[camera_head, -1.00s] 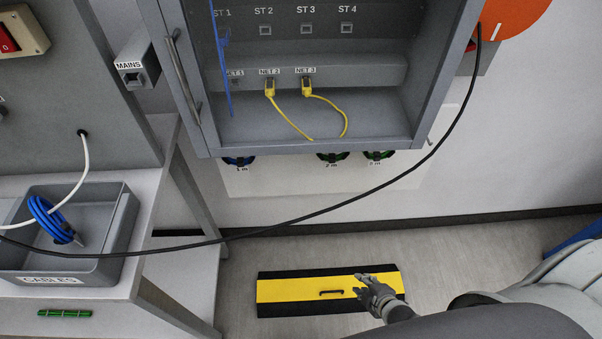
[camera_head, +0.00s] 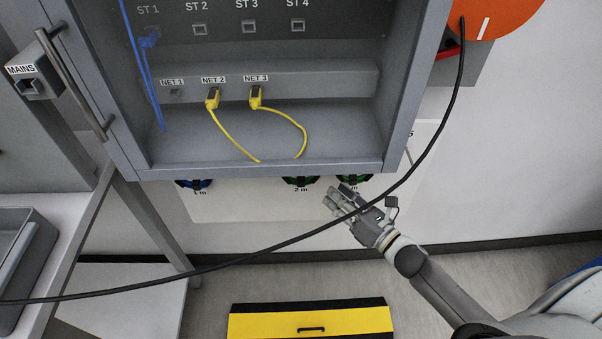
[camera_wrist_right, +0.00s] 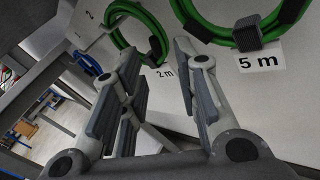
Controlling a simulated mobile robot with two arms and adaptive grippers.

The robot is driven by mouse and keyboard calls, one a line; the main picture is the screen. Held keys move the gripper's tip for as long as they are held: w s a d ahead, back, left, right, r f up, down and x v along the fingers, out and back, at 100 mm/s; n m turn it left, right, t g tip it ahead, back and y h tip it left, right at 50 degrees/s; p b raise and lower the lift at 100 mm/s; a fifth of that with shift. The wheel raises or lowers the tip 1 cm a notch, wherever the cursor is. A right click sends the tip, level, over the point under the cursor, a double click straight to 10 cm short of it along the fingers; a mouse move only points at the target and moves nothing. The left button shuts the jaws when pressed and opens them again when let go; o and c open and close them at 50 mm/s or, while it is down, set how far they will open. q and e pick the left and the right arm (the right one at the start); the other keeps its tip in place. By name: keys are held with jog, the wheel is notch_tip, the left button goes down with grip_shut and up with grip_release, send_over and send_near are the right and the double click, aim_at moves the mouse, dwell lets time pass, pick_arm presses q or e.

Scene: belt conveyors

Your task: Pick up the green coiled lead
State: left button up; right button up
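The other coil (camera_wrist_right: 203,32) hangs over the "5 m" label (camera_wrist_right: 259,63) at that view's upper right. In the head view my right gripper (camera_head: 337,198) is just below the board's coils, overlapping the 5 m one. In the right wrist view its fingers (camera_wrist_right: 158,65) are spread apart with nothing between them. My left gripper is out of view.
A black cable (camera_head: 270,246) sags across the head view, close to my right gripper. The grey cabinet (camera_head: 260,170) overhangs the coils. A yellow and black floor plate (camera_head: 310,322) lies below.

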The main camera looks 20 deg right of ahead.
aim_at(300, 184)
jog(key=b+x, duration=0.1)
jog(key=x, duration=0.6)
jog(key=shift+w, duration=0.15)
grip_shut()
